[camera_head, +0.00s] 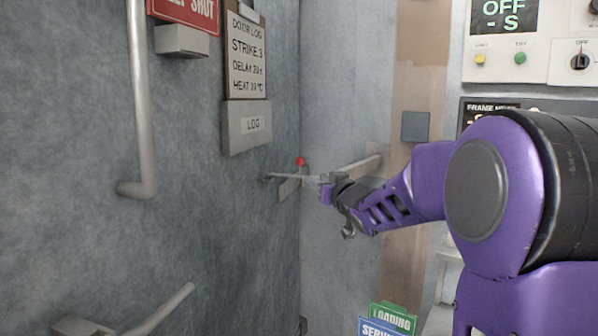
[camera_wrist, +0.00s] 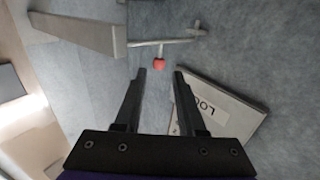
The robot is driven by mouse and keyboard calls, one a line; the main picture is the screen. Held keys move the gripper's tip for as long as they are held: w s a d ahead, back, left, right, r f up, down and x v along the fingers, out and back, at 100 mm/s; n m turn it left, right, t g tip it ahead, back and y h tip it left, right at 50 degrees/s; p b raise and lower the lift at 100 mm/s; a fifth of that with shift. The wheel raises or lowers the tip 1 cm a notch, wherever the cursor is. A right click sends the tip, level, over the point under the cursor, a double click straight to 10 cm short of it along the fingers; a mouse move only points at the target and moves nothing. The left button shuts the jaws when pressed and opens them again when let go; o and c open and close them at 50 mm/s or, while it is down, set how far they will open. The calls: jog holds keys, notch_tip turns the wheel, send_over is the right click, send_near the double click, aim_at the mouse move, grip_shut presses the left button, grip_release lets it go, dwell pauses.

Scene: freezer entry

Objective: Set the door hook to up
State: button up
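The door hook (camera_head: 287,177) is a thin metal rod with a red knob at the corner between the grey door and the frame. It lies roughly level. In the wrist view the hook (camera_wrist: 165,41) runs across the top, with the red knob (camera_wrist: 159,63) just beyond my fingertips and between their lines. My gripper (camera_head: 326,192) is at the hook's right end in the head view, partly covering it. In the wrist view my gripper (camera_wrist: 160,73) shows two separated fingers with nothing between them. I cannot tell whether a finger touches the hook.
A grey bar (camera_head: 358,173) sticks out behind my gripper. A long vertical handle (camera_head: 143,100) and a lower handle (camera_head: 150,318) are further left.

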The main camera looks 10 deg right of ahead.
aim_at(300, 166)
jog(key=w, duration=0.4)
jog(key=w+a, duration=0.1)
jog(key=w, duration=0.3)
jog(key=w+a, duration=0.1)
jog(key=w, duration=0.3)
jog(key=shift+w+a, duration=0.1)
jog(key=shift+a, duration=0.1)
grip_shut()
dwell(0.9)
